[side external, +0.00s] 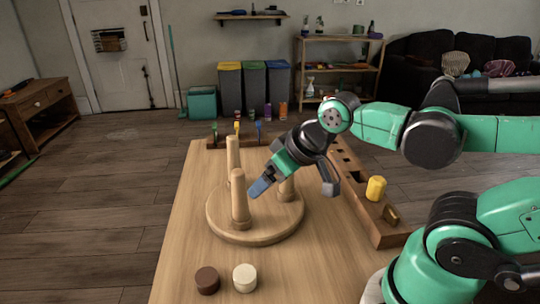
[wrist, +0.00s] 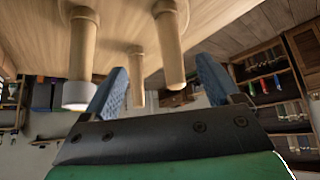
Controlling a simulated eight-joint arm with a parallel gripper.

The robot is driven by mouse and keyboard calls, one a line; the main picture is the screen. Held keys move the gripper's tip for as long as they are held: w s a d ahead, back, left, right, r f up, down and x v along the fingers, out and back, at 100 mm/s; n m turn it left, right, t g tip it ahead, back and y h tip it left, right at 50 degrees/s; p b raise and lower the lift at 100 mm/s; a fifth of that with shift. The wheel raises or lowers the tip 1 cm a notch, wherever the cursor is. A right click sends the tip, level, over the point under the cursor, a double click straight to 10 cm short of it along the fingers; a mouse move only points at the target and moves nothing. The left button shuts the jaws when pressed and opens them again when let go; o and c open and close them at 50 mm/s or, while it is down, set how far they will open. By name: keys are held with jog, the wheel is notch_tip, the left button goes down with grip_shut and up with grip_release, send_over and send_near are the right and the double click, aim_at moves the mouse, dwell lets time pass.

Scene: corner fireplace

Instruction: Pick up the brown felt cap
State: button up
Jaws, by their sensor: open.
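The brown felt cap (side external: 207,280) looks like a short brown cylinder. It lies on the near part of the wooden table in the side view, just left of a cream cap (side external: 244,277). My gripper (side external: 262,186) is above the round wooden peg stand (side external: 255,236), beside its pegs, farther back and to the right of the brown cap. In the wrist view my gripper (wrist: 160,70) has its blue fingers spread apart with nothing held. Pegs (wrist: 168,40) show beyond and between the fingers. The brown cap cannot be made out in the wrist view.
Upright pegs (side external: 240,200) stand close to my gripper. In the wrist view one peg ends in a pale grey cap-like piece (wrist: 76,95). A wooden block rack (side external: 390,230) with a yellow cylinder (side external: 376,188) lies along the table's right side. The table's left strip is clear.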

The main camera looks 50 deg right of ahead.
jog(key=shift+c, duration=0.8)
jog(key=shift+a, duration=0.1)
jog(key=m+g, duration=0.7)
jog(key=m, duration=0.2)
send_over(206, 277)
jog(key=f, duration=0.6)
jog(key=shift+d+f, duration=0.25)
jog(key=shift+f, duration=0.15)
jog(key=shift+a+f+m, duration=0.3)
jog(key=shift+f+m, duration=0.1)
jog(key=shift+f, duration=2.65)
